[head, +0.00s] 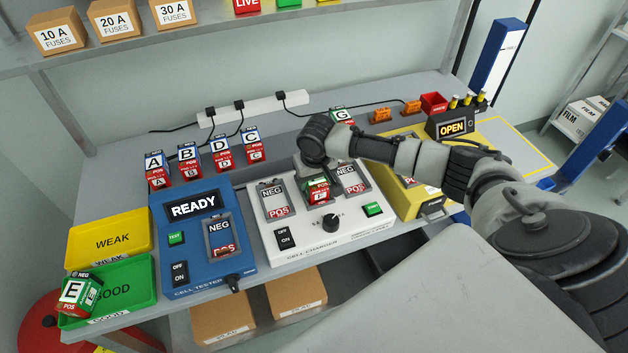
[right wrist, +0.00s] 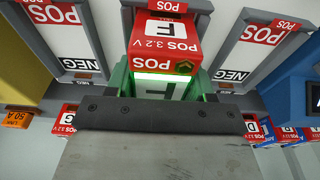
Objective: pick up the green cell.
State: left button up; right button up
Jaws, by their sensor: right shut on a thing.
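The green cell F (head: 318,190) has a green body and a red POS end. It is at the middle bay of the white cell charger (head: 335,238), between two empty-looking bays marked NEG and POS. My right gripper (head: 316,172) reaches down over it from behind and is shut on it. In the right wrist view the cell's red end (right wrist: 165,45) faces up the picture, and the gripper (right wrist: 165,98) covers its lower part. I cannot tell whether the cell is clear of the bay. Other green cells are E (head: 78,293), tilted on the green GOOD tray (head: 142,270), and G (head: 341,115) at the back. My left gripper is not seen.
Blue cells A to D (head: 187,160) stand in a row at the back left. The blue cell tester (head: 192,262) reads READY, left of the charger. A yellow WEAK tray (head: 82,243) is far left. A yellow device (head: 432,205) stands close on the right. A shelf (head: 120,45) hangs above.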

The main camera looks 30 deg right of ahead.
jog(key=shift+r, duration=0.1)
jog(key=shift+b, duration=0.3)
jog(key=shift+r, duration=0.4)
jog(key=r, duration=0.2)
jog(key=r+b, duration=0.1)
jog(key=r, duration=0.1)
jog(key=shift+s, duration=0.35)
jog(key=s+r, duration=0.6)
jog(key=s, duration=0.5)
jog(key=shift+r+b, duration=0.3)
jog(key=shift+b, duration=0.15)
